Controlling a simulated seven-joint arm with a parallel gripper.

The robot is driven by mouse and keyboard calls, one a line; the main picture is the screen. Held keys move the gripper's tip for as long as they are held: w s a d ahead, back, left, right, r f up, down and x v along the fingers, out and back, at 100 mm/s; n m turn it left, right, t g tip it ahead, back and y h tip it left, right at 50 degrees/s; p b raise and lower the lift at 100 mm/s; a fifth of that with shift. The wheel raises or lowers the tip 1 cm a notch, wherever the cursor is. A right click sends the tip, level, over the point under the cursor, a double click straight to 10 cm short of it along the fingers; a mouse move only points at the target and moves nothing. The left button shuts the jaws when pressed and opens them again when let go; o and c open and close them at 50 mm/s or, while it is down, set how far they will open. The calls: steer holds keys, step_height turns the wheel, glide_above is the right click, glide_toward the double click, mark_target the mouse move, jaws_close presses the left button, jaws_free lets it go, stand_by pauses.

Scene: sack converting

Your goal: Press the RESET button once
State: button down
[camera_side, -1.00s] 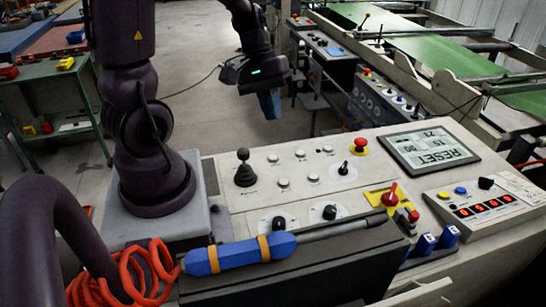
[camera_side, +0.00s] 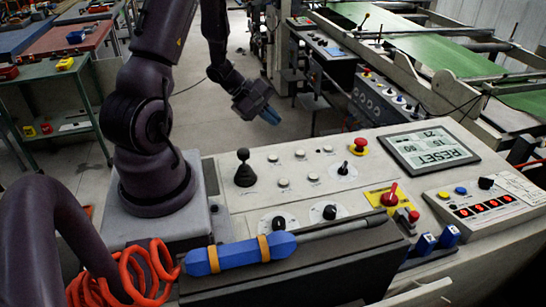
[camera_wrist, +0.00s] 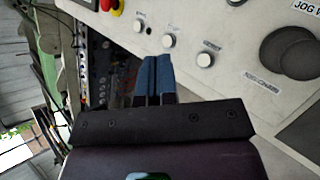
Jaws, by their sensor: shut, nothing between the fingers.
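Several small pale round buttons sit on the cream control panel (camera_side: 240,205). In the side view they form a back row with a left button (camera_side: 273,157), a middle button (camera_side: 299,153) and a right button (camera_side: 327,149), and a front pair (camera_side: 283,182). Their labels are too small to read, so I cannot tell which is RESET. My gripper (camera_side: 271,116), with blue fingers, is shut and empty, beyond the panel's back edge and apart from the buttons. In the wrist view my gripper (camera_wrist: 158,62) points near a white button (camera_wrist: 168,41).
A black joystick (camera_side: 244,168) stands left of the buttons. A red mushroom button (camera_side: 359,146) and a black knob (camera_side: 343,168) stand to their right. A red rotary switch (camera_side: 390,195) is nearer. A blue-handled tool (camera_side: 240,255) lies in front.

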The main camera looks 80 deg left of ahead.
mark_target(272, 158)
steer(key=shift+f, duration=0.1)
steer(key=shift+f, duration=4.3)
steer(key=shift+f, duration=0.1)
steer(key=shift+f, duration=0.3)
steer(key=shift+f, duration=0.45)
steer(key=shift+r, duration=0.9)
steer(key=shift+r, duration=2.5)
